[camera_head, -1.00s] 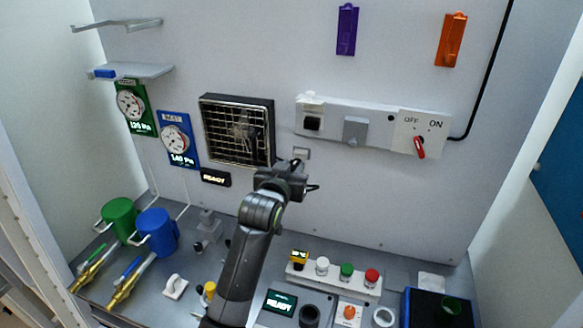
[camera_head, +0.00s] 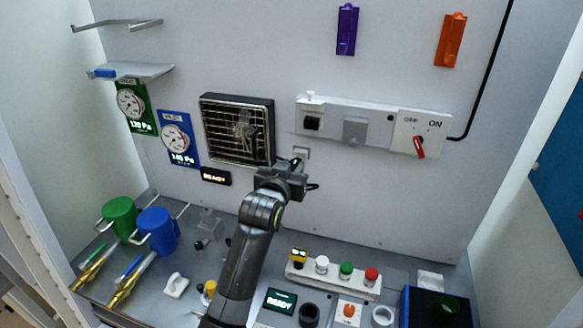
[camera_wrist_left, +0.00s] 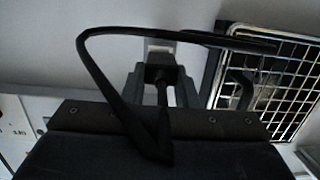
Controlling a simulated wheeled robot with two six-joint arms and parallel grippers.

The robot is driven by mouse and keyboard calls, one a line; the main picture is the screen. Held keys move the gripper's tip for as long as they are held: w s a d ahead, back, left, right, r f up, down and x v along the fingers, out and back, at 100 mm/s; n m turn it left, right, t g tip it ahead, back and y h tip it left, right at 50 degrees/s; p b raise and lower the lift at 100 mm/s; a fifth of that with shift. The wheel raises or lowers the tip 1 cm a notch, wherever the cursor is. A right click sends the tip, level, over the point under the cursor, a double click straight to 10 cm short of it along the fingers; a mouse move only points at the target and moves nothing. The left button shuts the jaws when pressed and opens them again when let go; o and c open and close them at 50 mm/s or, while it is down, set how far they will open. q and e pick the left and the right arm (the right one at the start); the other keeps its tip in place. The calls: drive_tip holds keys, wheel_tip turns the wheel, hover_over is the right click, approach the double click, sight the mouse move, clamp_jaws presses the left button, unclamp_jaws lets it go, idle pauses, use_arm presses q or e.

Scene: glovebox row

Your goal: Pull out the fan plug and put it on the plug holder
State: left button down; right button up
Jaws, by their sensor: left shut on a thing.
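The square fan (camera_head: 238,130) is mounted on the back wall behind a metal grille. My left gripper (camera_head: 298,164) is just below and right of it, close to the wall. In the left wrist view the left gripper (camera_wrist_left: 160,92) is shut on the dark fan plug (camera_wrist_left: 160,68), whose black cable (camera_wrist_left: 95,70) loops beside it. A small pale wall fitting (camera_head: 302,152), perhaps the plug holder, is right behind the gripper tips. It shows behind the plug in the wrist view (camera_wrist_left: 160,44); contact cannot be told. My right gripper is not in view.
Above the gripper is a white socket strip (camera_head: 378,119) with a black socket (camera_head: 312,123), a grey cover (camera_head: 355,131) and a red switch (camera_head: 419,147). Below are buttons (camera_head: 346,270) and a blue box (camera_head: 436,308). Mugs (camera_head: 158,231) stand left.

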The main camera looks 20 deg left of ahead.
sight(295, 162)
use_arm(q)
drive_tip(key=shift+w, duration=1.3)
drive_tip(key=shift+w+r, duration=0.1)
drive_tip(key=shift+r, duration=0.05)
drive_tip(key=c, duration=1.1)
unclamp_jaws()
drive_tip(key=shift+w, duration=0.1)
drive_tip(key=shift+o, duration=0.2)
